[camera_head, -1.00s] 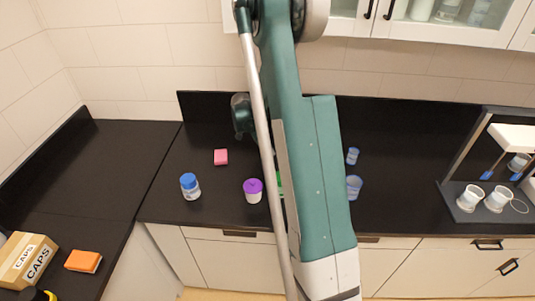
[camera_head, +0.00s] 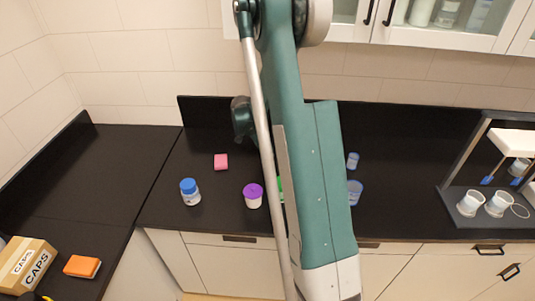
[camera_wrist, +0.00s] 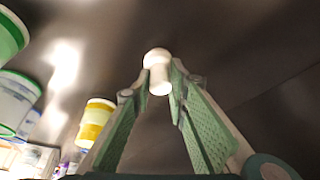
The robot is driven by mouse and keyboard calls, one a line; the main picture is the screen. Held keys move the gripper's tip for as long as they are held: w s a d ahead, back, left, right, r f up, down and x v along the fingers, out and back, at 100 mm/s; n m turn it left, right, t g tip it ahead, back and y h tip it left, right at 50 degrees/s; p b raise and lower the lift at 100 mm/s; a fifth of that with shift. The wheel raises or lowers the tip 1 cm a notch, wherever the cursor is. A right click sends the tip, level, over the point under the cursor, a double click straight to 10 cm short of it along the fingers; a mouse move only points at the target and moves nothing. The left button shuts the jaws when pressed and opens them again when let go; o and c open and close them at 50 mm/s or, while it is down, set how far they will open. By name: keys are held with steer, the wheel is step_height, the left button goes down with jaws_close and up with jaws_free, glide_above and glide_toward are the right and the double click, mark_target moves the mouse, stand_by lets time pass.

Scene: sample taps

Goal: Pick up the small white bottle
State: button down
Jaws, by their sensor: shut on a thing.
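The small white bottle (camera_wrist: 157,70) shows in the wrist view between the fingertips, with a rounded top and a paler lower end. My gripper (camera_wrist: 160,90) is shut on it, with one green textured finger on each side. In the head view my own arm hides the bottle and most of the gripper. I cannot tell from the frames whether the bottle touches the counter.
A rack (camera_head: 475,212) with white cups is right. A yellow-banded container (camera_wrist: 95,122) stands left of the gripper.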

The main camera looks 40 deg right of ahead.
steer(key=shift+r, duration=4.5)
